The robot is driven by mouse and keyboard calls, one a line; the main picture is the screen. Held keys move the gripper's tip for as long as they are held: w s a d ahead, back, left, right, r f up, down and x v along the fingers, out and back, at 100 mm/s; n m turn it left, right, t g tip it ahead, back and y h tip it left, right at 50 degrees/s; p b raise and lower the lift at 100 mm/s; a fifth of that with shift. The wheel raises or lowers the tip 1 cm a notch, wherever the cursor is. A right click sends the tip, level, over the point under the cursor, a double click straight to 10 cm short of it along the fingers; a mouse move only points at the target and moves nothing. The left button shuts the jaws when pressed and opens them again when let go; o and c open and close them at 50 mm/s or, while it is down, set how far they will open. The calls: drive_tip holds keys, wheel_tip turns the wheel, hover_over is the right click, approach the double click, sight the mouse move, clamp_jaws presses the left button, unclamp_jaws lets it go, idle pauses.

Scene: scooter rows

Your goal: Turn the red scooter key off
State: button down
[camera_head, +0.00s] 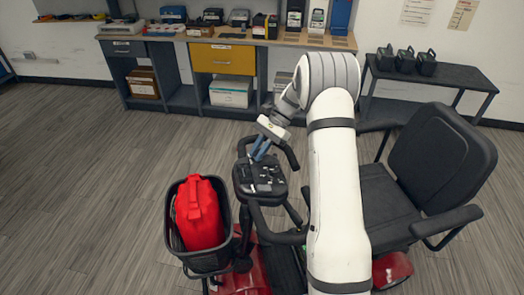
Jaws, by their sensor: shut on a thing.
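The red scooter (247,274) stands below me, with a black seat and a black control console (261,178) on its tiller. My gripper (260,155) reaches down to the far edge of the console, its blue fingers closed together on the key there. The key is too small and too covered by the fingers to make out, so I cannot tell which way it is turned. My white arm crosses in front of part of the scooter and its seat.
A black basket (205,262) with a red bag (199,214) hangs at the scooter's front. The black seat (437,165) is to the right. A workbench (222,40) and a dark side table (432,74) line the wall. The floor at left is clear.

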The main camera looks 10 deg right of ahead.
drive_tip(key=c, duration=1.5)
unclamp_jaws()
drive_tip(key=shift+s+f, duration=0.1)
drive_tip(key=shift+s, duration=0.15)
drive_tip(key=shift+o, duration=0.5)
drive_tip(key=shift+w, duration=0.1)
drive_tip(key=v, duration=0.7)
drive_tip(key=shift+w+d+r+b, duration=0.15)
drive_tip(key=shift+d+r+b, duration=0.15)
drive_tip(key=shift+b, duration=0.1)
drive_tip(key=s+a+r+n+t+h, duration=0.2)
drive_tip(key=s+r+n+h, duration=0.3)
drive_tip(key=s, duration=0.6)
drive_tip(key=s+a+r+n+t+h, duration=0.1)
drive_tip(key=s+a+r+n+t, duration=0.1)
drive_tip(key=s+r, duration=0.65)
drive_tip(key=s+f+n+t+h, duration=0.2)
drive_tip(key=s+f+n+t, duration=0.1)
drive_tip(key=s, duration=0.9)
drive_tip(key=shift+d+f+n, duration=0.3)
drive_tip(key=shift+f+n, duration=0.3)
drive_tip(key=shift+f, duration=0.05)
